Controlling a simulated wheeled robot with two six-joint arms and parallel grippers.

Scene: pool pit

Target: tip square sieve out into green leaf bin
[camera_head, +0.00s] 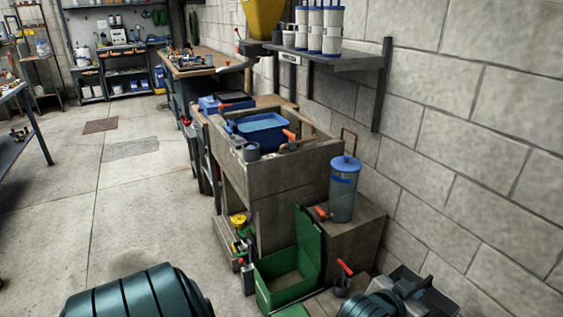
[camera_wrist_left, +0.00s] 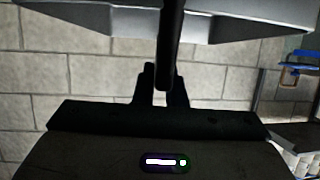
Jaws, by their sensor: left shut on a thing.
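The green leaf bin (camera_head: 279,291) stands on the floor below the sink, its lid raised on the right side and its inside visible. My left gripper (camera_wrist_left: 165,85) is shut on a dark upright bar in the left wrist view. That bar joins a wide pale grey piece (camera_wrist_left: 230,22), which I take for the square sieve, cut off by the top edge. What the sieve holds cannot be seen.
A concrete sink (camera_head: 285,170) with a blue basin (camera_head: 262,131) stands behind the bin. A blue-lidded canister (camera_head: 343,188) sits on a block right of it. A red-handled piece (camera_head: 343,282) stands between bin and gripper. The block wall is close on the right; floor at left is clear.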

